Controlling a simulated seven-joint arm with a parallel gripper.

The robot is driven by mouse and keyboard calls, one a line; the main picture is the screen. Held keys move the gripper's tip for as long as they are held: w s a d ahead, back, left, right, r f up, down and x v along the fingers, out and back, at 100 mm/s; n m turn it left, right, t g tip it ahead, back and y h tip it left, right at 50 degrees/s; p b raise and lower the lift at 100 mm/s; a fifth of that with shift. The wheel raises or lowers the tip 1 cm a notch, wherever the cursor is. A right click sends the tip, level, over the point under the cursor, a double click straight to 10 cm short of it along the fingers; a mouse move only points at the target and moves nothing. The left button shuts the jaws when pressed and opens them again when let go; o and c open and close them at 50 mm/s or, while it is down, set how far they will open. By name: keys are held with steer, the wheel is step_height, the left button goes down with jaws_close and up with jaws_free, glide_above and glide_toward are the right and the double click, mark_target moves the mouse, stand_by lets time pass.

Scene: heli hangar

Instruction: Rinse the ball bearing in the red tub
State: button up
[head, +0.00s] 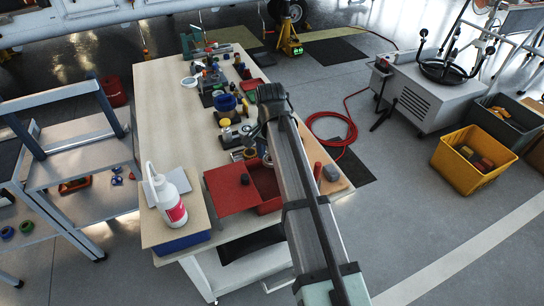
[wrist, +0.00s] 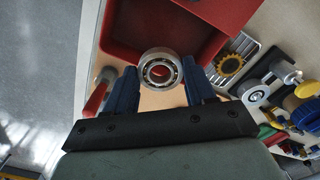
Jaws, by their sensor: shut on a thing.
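The ball bearing (wrist: 147,77), a shiny metal ring, is pinched between the two blue fingers of my gripper (wrist: 160,76) in the wrist view. The red tub (wrist: 112,52) lies beyond it at the top of that view. The bearing overlaps the tub's near edge in the picture; its height relative to the rim is unclear. In the head view the red tub (head: 277,205) stands near the front end of the bench, partly hidden by my arm. The gripper and bearing are mostly hidden behind my arm there.
A flat red panel (head: 220,195) with a dark knob adjoins the tub on the left. A white bottle (head: 170,200) stands on the bench's front left corner. Pale bench top (head: 165,100) is clear along the left. Several tools and parts crowd the right side (head: 225,112).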

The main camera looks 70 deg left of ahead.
mark_target(271, 188)
steer(key=shift+m, duration=0.6)
steer(key=shift+d+f, duration=0.1)
steer(key=shift+f, duration=0.05)
steer(key=shift+f, duration=6.05)
